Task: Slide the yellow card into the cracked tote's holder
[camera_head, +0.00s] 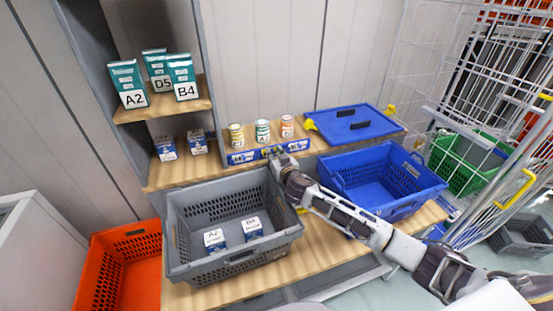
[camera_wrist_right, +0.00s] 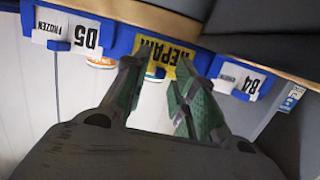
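The yellow card (camera_wrist_right: 178,66), printed REPAIR, sits in a blue rail (camera_wrist_right: 115,38) between a white D5 card (camera_wrist_right: 82,34) and a white B4 card (camera_wrist_right: 240,78). My right gripper (camera_wrist_right: 160,98) has its two fingers apart, with the card showing between and just beyond them. In the head view my right gripper (camera_head: 276,155) is at the blue rail (camera_head: 242,157), behind the grey tote (camera_head: 180,268). A blue tote (camera_head: 415,190) and an orange tote (camera_head: 135,235) stand to either side. I cannot tell which tote is cracked; no crack or holder shows clearly. My left gripper is out of view.
Several cans (camera_head: 263,131) stand behind the rail, and a blue lid (camera_head: 350,122) lies to their right. Boxes stand on the left shelf (camera_head: 160,107). Two small boxes (camera_head: 215,240) lie in the grey tote. A wire cage (camera_head: 440,60) stands at right.

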